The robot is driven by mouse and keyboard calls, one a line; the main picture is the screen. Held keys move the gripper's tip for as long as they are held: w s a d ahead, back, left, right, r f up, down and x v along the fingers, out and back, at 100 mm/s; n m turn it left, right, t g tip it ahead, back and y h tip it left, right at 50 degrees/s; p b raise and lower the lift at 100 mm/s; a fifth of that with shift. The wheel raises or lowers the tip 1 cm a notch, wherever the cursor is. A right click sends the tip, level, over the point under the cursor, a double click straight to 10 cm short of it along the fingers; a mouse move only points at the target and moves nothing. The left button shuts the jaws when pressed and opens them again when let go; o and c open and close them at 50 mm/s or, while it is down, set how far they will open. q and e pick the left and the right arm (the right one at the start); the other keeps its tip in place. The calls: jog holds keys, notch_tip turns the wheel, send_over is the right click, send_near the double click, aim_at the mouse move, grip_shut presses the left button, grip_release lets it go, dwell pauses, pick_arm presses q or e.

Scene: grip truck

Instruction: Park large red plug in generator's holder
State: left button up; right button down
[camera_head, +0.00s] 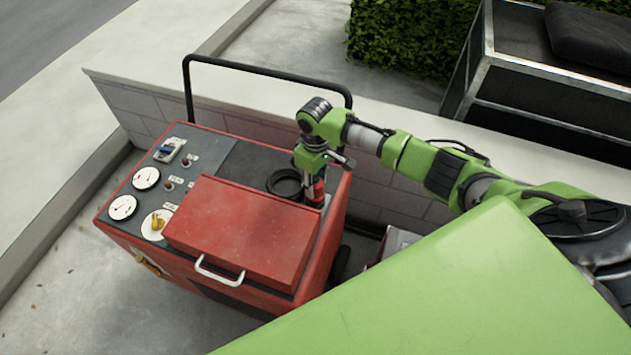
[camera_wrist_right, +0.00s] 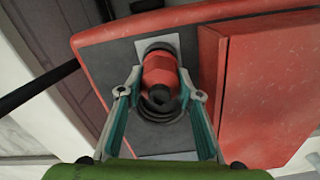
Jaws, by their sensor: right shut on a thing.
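The large red plug (camera_wrist_right: 160,72) is between the two teal fingers of my right gripper (camera_wrist_right: 160,88) in the right wrist view, and the fingers are shut on it. In the head view the right gripper (camera_head: 318,165) points down over the right end of the generator's top, with the red plug (camera_head: 316,192) below it. A grey plate with dark round rings (camera_wrist_right: 158,108) lies behind the plug in the wrist view. I cannot tell if the plug is seated in the holder or just above it. The generator (camera_head: 240,225) is a red box with a dark panel. My left gripper does not show.
A black ring (camera_head: 285,184) lies on the generator's top beside the gripper. A black tube rail (camera_head: 265,70) rises behind it. The red lid (camera_head: 245,225) with a white handle is at the front, with gauges (camera_head: 146,178) at the left. A low block wall (camera_head: 385,195) stands behind.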

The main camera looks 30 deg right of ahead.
aim_at(316, 179)
jog(key=shift+f+b, duration=0.3)
jog(key=shift+f, duration=0.45)
jog(key=c, duration=1.4)
grip_release()
jog(key=o, duration=0.4)
jog(key=shift+c, duration=0.2)
jog(key=shift+r, duration=0.15)
jog(key=shift+r+p, duration=2.4)
jog(key=shift+p, duration=0.4)
jog(key=shift+f, duration=0.1)
